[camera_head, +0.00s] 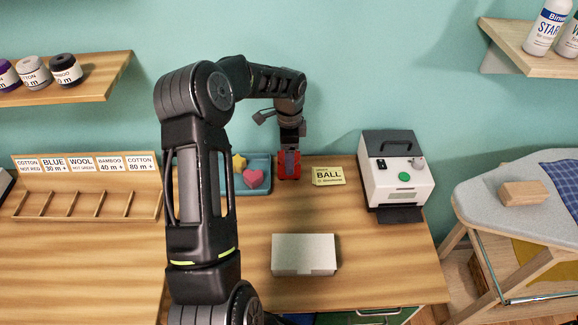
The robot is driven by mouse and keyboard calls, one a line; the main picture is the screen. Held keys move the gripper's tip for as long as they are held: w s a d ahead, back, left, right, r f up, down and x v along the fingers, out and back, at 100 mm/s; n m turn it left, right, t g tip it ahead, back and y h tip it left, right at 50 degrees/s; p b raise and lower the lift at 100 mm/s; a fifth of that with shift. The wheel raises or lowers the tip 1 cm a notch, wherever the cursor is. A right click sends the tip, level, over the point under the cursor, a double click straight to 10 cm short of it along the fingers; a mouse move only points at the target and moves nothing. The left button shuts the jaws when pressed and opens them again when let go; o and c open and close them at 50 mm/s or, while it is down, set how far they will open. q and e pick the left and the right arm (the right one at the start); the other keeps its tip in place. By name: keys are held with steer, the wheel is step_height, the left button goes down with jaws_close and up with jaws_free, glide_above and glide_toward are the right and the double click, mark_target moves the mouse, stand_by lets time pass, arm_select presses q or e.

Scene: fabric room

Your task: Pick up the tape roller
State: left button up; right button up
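A small red object (283,172), which looks like the tape roller, stands on the wooden table near the wall, just right of the blue tray. My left gripper (290,160) points down right at it, with a finger in front of its upper part. The gripper hides part of the red object. From this view I cannot tell whether the fingers are closed on it. My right gripper is not in view.
The blue tray (262,188) holds a pink heart and a yellow star. A yellow "BALL" card (328,176) lies to the right, then a white-and-black machine (396,172). A pale box (304,254) sits in front. A wooden labelled rack (88,205) stands left.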

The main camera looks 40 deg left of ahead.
arm_select(q)
step_height(320, 180, down, 5)
steer(key=b, duration=0.3)
steer(key=shift+f, duration=0.15)
stand_by(0.5)
steer(key=c, duration=1.5)
steer(key=shift+o, duration=0.2)
step_height(320, 180, up, 10)
steer(key=shift+r+b, duration=0.1)
steer(key=shift+b, duration=0.9)
